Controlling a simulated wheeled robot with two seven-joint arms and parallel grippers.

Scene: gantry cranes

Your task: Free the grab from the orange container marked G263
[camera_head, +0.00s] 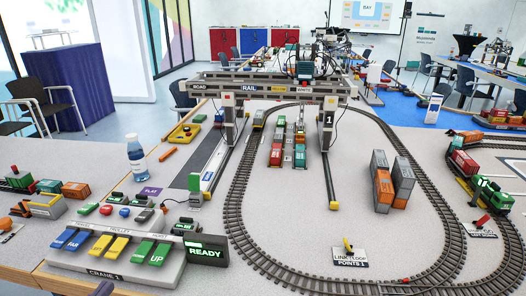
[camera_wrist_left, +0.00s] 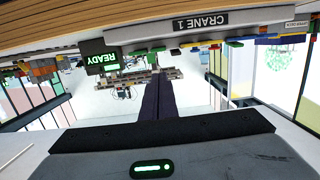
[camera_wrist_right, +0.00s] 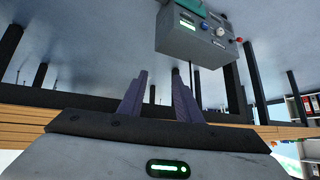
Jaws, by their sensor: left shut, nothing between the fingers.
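Orange containers stand in the stacks (camera_head: 384,188) right of the crane, but I cannot read G263 on any. The CRANE 1 panel (camera_head: 125,258) has blue, yellow and green keys, one green key (camera_head: 159,254) reading UP, and a READY display (camera_head: 207,252). My left gripper (camera_head: 103,288) is shut and empty at the panel's front edge; its fingers (camera_wrist_left: 158,98) are together. My right gripper (camera_wrist_right: 158,95) is open and empty, outside the head view.
Containers on wagons (camera_head: 275,155) stand under the crane. A looped track (camera_head: 235,225) fills the middle. A grey control box (camera_wrist_right: 195,40) shows in the right wrist view.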

